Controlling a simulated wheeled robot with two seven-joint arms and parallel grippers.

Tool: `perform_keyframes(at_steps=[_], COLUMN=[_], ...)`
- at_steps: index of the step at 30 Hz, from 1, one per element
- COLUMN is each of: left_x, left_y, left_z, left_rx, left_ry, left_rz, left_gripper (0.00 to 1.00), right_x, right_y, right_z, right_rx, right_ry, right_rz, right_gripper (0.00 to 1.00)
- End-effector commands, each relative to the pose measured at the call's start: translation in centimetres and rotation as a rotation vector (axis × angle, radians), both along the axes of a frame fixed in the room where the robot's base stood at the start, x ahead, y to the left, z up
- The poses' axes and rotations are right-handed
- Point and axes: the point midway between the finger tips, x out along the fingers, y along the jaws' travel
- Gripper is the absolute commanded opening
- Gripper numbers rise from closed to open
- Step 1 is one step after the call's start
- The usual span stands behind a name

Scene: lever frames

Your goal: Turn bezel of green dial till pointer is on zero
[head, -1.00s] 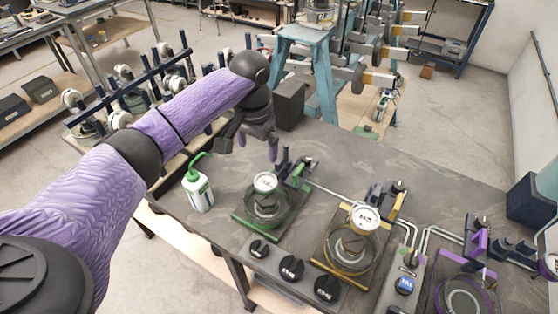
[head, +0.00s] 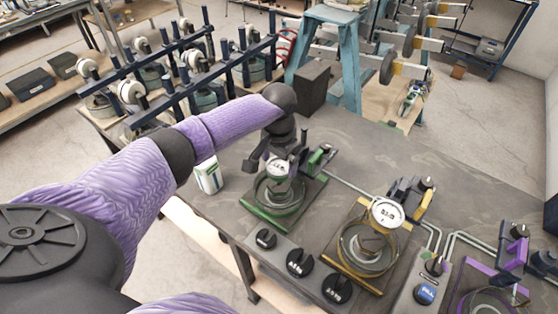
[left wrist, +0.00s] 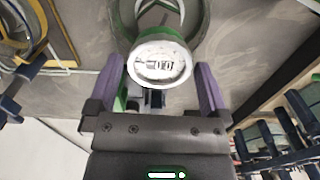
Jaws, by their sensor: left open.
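The green dial (head: 277,168) has a round white face and stands over the green-edged base (head: 262,217) on the bench. In the left wrist view the dial (left wrist: 158,64) faces the camera, with dark marks on its face; the pointer is too small to tell. My left gripper (head: 271,160) is at the dial, partly covering it in the head view. In the left wrist view the purple fingers of the left gripper (left wrist: 160,85) are open, one on each side of the dial's lower part, with gaps visible. My right gripper is not in view.
A yellow dial (head: 387,212) stands to the right, with a purple-trimmed fixture (head: 490,300) beyond it. Black knobs (head: 300,263) line the bench's front. The bench behind the dials is mostly clear.

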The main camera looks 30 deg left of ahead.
Motion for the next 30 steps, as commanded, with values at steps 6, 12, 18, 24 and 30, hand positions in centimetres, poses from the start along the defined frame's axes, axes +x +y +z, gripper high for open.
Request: perform_keyframes(at_steps=[6, 12, 18, 24, 30], left_x=[0.0, 0.0, 0.0, 0.0, 0.1], left_y=[0.0, 0.0, -0.1, -0.1, 0.0], left_z=[0.1, 0.1, 0.7, 0.4, 0.1], left_rx=[0.000, 0.000, -0.003, -0.003, -0.001], left_ry=[0.000, 0.000, 0.001, 0.001, -0.002], left_rz=[0.000, 0.000, 0.069, 0.207, 0.212], left_gripper=[0.79, 0.36, 0.26, 0.26, 0.26], right_x=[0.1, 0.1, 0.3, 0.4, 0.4], right_y=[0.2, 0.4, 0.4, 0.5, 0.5], right_z=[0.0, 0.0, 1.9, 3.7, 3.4], right_rx=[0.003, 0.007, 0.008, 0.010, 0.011], right_ry=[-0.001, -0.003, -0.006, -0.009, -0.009], right_rz=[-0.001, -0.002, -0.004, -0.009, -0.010], right_gripper=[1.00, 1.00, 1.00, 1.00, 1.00])
